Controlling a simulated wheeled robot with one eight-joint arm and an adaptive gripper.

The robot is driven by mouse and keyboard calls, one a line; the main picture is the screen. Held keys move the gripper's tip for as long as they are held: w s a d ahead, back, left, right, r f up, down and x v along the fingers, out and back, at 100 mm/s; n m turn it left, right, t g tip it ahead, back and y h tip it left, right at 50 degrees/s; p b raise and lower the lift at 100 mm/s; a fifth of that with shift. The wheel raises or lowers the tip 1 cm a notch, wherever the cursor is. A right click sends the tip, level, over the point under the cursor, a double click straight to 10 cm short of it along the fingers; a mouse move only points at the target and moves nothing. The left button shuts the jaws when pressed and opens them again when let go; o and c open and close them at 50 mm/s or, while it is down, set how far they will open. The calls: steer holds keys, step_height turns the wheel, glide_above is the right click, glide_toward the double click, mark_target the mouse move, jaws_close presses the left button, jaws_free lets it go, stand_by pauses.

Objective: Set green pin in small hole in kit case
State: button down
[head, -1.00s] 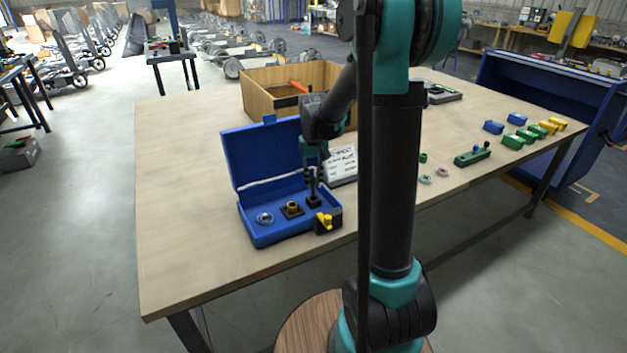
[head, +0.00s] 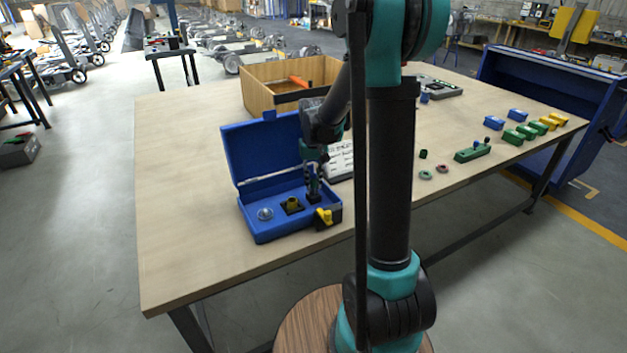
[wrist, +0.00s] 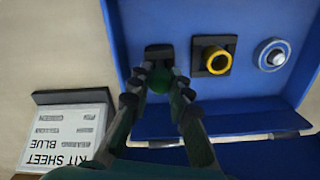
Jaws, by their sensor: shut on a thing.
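My gripper (wrist: 163,78) is shut on the green pin (wrist: 160,83), whose round green end shows between the fingertips in the wrist view. The fingertips are at a small black block (wrist: 159,53) in the open blue kit case (head: 262,231). The pin's lower end and the small hole are hidden, so I cannot tell whether the pin is in the hole. In the head view my gripper (head: 313,184) is over the right part of the case.
A yellow and black item (head: 327,216) is at the case's front right corner. A wooden box (head: 262,92) stands behind. Green, blue and yellow parts lie at the table's right. The table's left is clear.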

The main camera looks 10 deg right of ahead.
steer(key=shift+f, duration=0.55)
steer(key=c, duration=1.3)
jaws_free()
step_height(320, 180, up, 12)
